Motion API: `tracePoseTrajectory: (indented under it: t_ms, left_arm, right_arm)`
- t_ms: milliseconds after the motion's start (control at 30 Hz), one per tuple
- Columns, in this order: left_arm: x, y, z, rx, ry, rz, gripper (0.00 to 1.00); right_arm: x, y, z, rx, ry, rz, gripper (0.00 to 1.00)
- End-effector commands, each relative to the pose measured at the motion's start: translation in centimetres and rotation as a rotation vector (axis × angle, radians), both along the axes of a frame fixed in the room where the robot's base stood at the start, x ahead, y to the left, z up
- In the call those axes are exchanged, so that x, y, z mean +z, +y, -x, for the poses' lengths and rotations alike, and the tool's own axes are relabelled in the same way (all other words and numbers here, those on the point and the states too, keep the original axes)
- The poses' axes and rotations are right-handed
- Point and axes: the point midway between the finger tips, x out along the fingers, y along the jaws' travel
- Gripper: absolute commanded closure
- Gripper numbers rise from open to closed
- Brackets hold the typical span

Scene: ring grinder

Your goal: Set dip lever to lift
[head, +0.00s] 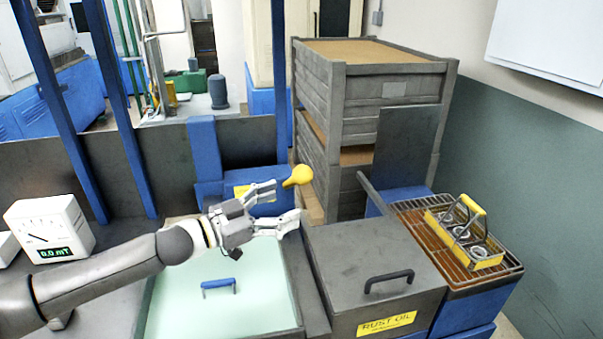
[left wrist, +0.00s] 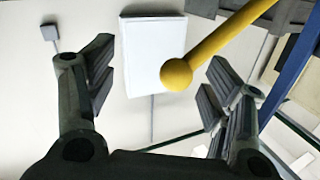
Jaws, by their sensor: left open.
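The dip lever shows in the head view as a yellow knob (head: 298,176) just beyond my left gripper. In the left wrist view it is a yellow rod with a round ball end (left wrist: 177,74), coming in from the top right. My left gripper (head: 285,203) is open and empty, its fingers pointing right in the head view. In the left wrist view the ball appears between the spread fingers (left wrist: 158,82), nearer the right one. I cannot tell whether a finger touches it. The lever's base is not clearly seen. My right gripper is not in view.
A grey lidded tank marked RUST OIL (head: 350,262) stands right of my left gripper. A yellow basket of rings (head: 491,262) sits on a wire rack (head: 417,208) at the right. A pale green lid with a blue handle (head: 219,287) lies below the arm. Stacked grey crates (head: 335,125) stand behind.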

Motion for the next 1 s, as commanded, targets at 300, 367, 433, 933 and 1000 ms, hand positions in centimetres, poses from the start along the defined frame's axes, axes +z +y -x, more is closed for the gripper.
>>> tracePoseTrajectory:
  t_ms: [300, 367, 433, 933, 1000]
  left_arm:
    - [3.7, 4.3, -1.1, -0.051, -0.020, 0.012, 0.25]
    - [3.8, 4.1, -1.3, -0.055, -0.020, 0.014, 0.25]
    - [3.9, 3.6, -1.7, -0.056, -0.020, 0.014, 0.25]
    - [3.9, -2.9, -6.4, -0.054, -0.020, 0.012, 0.25]
    - [3.9, -3.4, -6.8, -0.054, -0.020, 0.012, 0.25]
  right_arm:
    - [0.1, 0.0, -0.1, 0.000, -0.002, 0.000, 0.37]
    - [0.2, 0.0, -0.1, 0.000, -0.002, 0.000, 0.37]
    - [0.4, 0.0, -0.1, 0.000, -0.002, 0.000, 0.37]
    - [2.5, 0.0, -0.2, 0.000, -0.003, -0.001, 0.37]
    - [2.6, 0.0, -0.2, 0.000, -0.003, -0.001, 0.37]
